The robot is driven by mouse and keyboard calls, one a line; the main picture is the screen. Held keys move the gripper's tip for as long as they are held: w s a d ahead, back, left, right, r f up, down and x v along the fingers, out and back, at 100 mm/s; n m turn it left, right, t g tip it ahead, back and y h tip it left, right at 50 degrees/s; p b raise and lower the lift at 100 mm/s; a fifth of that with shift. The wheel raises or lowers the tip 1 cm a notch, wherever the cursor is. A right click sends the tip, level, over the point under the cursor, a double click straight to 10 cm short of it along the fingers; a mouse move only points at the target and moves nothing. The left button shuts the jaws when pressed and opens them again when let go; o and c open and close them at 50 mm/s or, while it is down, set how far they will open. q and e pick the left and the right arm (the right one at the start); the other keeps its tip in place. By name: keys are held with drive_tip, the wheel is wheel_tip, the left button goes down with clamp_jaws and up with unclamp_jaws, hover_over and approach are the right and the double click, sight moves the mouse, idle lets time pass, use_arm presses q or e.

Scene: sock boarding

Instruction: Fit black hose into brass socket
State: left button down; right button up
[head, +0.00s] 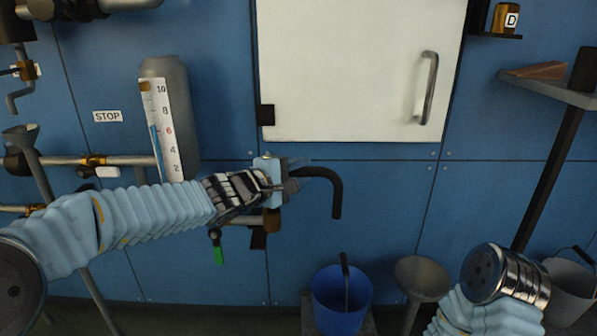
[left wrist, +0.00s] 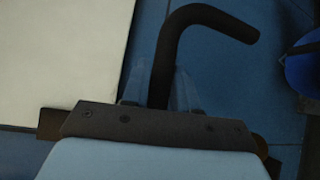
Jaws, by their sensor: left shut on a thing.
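The black hose (head: 336,190) is a short bent tube; in the head view it runs right from my left gripper (head: 285,178) and bends down to a free end. In the left wrist view the hose (left wrist: 178,45) rises between the pale, see-through fingers of the left gripper (left wrist: 160,90) and bends right. The left gripper is shut on it. A brass fitting (head: 272,222) shows just below the gripper in front of the wall; it may be the brass socket, but its opening is hidden. My right gripper's fingers are not seen; only part of that arm shows at lower right.
A white cabinet door (head: 355,70) with a handle is above the hose. A green-handled valve (head: 218,250) hangs below my left wrist. A blue bucket (head: 340,305), a grey funnel (head: 422,278) and a grey bucket (head: 570,285) stand low. A shelf (head: 550,88) is at right.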

use_arm(q)
drive_tip(key=shift+f, duration=1.2)
drive_tip(key=shift+f, duration=0.35)
drive_tip(key=shift+f, duration=0.3)
drive_tip(key=c, duration=0.8)
unclamp_jaws()
drive_tip(key=shift+f, duration=0.1)
drive_tip(key=shift+a, duration=0.15)
drive_tip(key=v, duration=1.3)
drive_tip(key=shift+s+a+p, duration=0.15)
drive_tip(key=shift+s+p, duration=0.15)
drive_tip(key=shift+p, duration=0.1)
